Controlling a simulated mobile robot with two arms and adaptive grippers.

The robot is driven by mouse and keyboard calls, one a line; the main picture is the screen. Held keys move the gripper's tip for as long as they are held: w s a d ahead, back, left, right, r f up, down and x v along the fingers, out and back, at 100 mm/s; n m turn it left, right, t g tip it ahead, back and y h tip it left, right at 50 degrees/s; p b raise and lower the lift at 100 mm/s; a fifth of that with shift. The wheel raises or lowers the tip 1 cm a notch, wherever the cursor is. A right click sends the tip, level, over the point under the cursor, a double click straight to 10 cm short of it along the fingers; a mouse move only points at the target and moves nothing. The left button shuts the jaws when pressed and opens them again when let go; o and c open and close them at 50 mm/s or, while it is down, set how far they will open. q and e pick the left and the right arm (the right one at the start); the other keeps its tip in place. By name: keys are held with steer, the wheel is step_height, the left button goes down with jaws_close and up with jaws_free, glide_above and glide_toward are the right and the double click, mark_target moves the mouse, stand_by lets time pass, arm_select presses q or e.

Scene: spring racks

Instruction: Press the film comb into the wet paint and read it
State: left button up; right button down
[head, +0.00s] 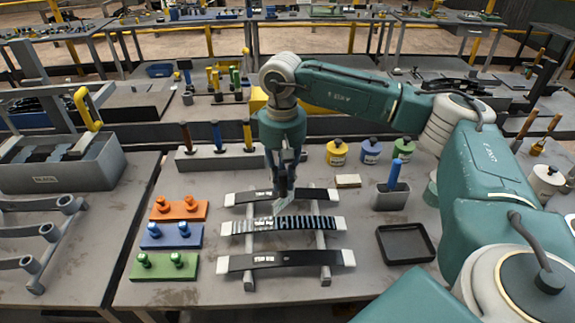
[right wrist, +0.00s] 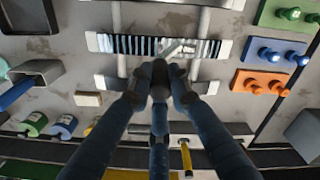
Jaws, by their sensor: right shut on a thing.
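A rack (head: 320,241) holds three dark spring leaves with pale ends. The middle leaf (head: 296,223) carries blue-grey and black stripes along its top; the stripes also show in the right wrist view (right wrist: 130,45). The far leaf (head: 308,194) and near leaf (head: 275,260) are black with a small white label. My right gripper (head: 283,194) points down over the far and middle leaves, shut on a small pale grey film comb (right wrist: 174,47). The comb is at the middle leaf; I cannot tell whether it touches the paint. My left gripper is not in view.
Orange (head: 178,208), blue (head: 171,236) and green (head: 164,267) blocks with knobs stand left of the rack. A black tray (head: 405,259), a grey cup (head: 389,197) with a blue handle and small paint pots (head: 370,151) stand right. A tool holder (head: 218,163) stands behind.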

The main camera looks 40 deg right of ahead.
mark_target(284, 207)
steer(key=shift+d+f, duration=0.1)
steer(key=shift+f, duration=0.2)
steer(key=shift+w+d+f+b, duration=0.1)
steer(key=shift+w+f+b, duration=0.05)
steer(key=shift+f+b, duration=0.2)
step_height(284, 207, down, 3)
steer(key=shift+f+b, duration=0.2)
steer(key=shift+b, duration=0.7)
steer(key=shift+f+b, duration=0.3)
steer(key=shift+f, duration=0.5)
arm_select(q)
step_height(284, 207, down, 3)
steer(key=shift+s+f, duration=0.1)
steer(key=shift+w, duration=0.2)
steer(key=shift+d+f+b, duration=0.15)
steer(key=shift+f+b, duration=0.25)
steer(key=shift+b, duration=0.05)
arm_select(e)
steer(key=shift+f, duration=0.45)
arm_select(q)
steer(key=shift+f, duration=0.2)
arm_select(e)
steer(key=shift+f, duration=0.1)
